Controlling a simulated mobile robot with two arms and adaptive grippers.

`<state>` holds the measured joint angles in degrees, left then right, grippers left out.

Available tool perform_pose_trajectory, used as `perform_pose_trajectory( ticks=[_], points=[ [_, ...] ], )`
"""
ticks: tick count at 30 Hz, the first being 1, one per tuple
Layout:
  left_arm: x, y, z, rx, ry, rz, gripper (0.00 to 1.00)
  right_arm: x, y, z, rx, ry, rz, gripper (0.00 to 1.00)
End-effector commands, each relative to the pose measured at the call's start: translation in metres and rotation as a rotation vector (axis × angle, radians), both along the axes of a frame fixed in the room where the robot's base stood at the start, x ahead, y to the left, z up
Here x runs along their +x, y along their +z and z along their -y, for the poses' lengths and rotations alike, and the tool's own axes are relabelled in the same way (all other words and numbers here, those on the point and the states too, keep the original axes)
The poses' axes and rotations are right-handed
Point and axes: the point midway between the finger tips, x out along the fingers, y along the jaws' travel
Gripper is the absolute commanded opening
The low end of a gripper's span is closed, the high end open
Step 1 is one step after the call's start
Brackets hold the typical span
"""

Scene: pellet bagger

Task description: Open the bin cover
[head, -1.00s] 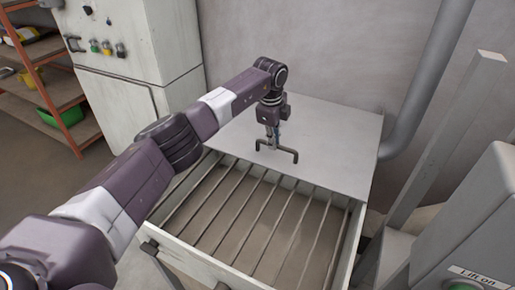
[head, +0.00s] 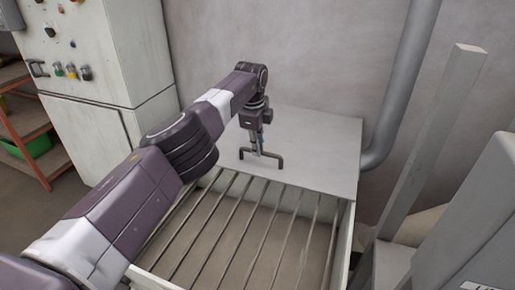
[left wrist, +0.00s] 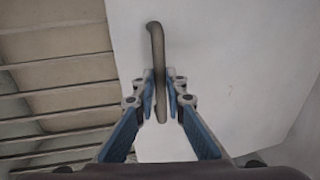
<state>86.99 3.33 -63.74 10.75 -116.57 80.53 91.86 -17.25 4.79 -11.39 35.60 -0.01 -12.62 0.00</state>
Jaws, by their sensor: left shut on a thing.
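The bin cover (head: 317,143) is a flat grey plate over the back part of the bin (head: 344,235). The front part of the bin stands uncovered, with a grate of parallel bars (head: 240,235) inside. A dark bracket handle (head: 281,161) stands near the cover's front edge. My left gripper (head: 258,152) comes down from above and is shut on the handle. In the left wrist view the handle (left wrist: 155,45) runs between the two fingers (left wrist: 161,97), with the cover (left wrist: 230,60) behind it and the bars at left. My right gripper is not in view.
A light control cabinet (head: 110,60) with knobs stands at the left, beside an orange shelf (head: 30,130) with a green crate (head: 28,146). A grey pipe (head: 405,90) and an upright post (head: 440,130) stand at the right. A grey machine (head: 475,225) fills the right edge.

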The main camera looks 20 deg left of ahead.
Motion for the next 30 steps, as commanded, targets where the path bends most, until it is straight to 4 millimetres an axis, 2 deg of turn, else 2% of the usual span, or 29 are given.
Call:
perform_pose_trajectory(
  ticks=[3,4,9,22,29,30],
  points=[
    [0.001,0.002,0.000,0.001,-0.001,0.004,0.00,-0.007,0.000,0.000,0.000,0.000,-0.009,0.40],
    [0.001,0.002,0.000,0.001,-0.001,0.005,0.12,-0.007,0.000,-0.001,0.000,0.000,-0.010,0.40],
    [0.001,0.002,0.000,0.000,0.000,0.003,0.29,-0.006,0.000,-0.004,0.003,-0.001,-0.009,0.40],
    [0.000,0.007,0.000,-0.001,-0.001,0.003,0.29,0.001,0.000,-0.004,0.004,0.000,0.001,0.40],
    [-0.004,0.028,-0.001,0.000,-0.003,0.005,0.29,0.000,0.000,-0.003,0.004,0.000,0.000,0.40],
    [-0.006,0.040,-0.001,0.001,-0.002,0.007,0.29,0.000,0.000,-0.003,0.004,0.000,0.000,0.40]
  ],
)
